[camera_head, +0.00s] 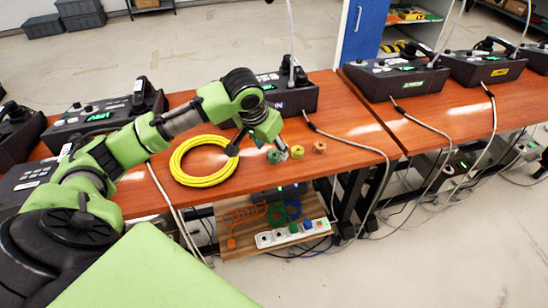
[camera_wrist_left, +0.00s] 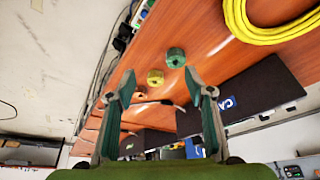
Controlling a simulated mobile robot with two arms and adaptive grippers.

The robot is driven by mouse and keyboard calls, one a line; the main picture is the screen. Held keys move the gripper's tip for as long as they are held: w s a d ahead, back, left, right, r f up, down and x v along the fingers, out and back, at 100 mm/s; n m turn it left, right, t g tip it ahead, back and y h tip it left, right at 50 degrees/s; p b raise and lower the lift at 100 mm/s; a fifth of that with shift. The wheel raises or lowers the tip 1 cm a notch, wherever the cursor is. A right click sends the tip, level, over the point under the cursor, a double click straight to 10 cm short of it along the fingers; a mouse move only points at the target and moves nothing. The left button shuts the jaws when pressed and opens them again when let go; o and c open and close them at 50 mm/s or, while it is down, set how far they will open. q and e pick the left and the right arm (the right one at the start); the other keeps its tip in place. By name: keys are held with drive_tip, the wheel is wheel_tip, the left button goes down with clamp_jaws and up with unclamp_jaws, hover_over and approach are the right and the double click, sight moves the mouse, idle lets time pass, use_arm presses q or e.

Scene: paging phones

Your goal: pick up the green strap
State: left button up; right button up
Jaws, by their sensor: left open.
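The green strap (camera_head: 274,157) is a small roll lying on the wooden table near its front edge. It also shows in the left wrist view (camera_wrist_left: 175,57), a little above and right of the middle of the finger gap. My left gripper (camera_head: 283,149) is above the table close to the green strap, and partly hard to make out there. In the left wrist view its two fingers (camera_wrist_left: 159,76) are spread wide with nothing between them. A yellow strap roll (camera_head: 297,152) and an orange strap roll (camera_head: 319,147) lie to the right of the green one. My right gripper is not in view.
A yellow coiled cable (camera_head: 203,161) lies left of the rolls. Black paging phones (camera_head: 288,97) stand along the back of the tables, with cables hanging over the front edge. A lower shelf holds a white power strip (camera_head: 292,233).

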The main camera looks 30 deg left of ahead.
use_arm(q)
drive_tip(key=w+a+r+n, duration=0.1)
drive_tip(key=a+r, duration=0.2)
hover_over(274, 155)
drive_tip(key=s, duration=0.2)
drive_tip(key=f, duration=0.7)
drive_tip(key=shift+s+a+f, duration=0.1)
drive_tip(key=shift+a+f, duration=0.1)
drive_tip(key=shift+f, duration=0.1)
drive_tip(key=shift+x, duration=2.65)
drive_tip(key=shift+s+d, duration=0.1)
drive_tip(key=shift+d, duration=0.1)
drive_tip(key=c, duration=0.9)
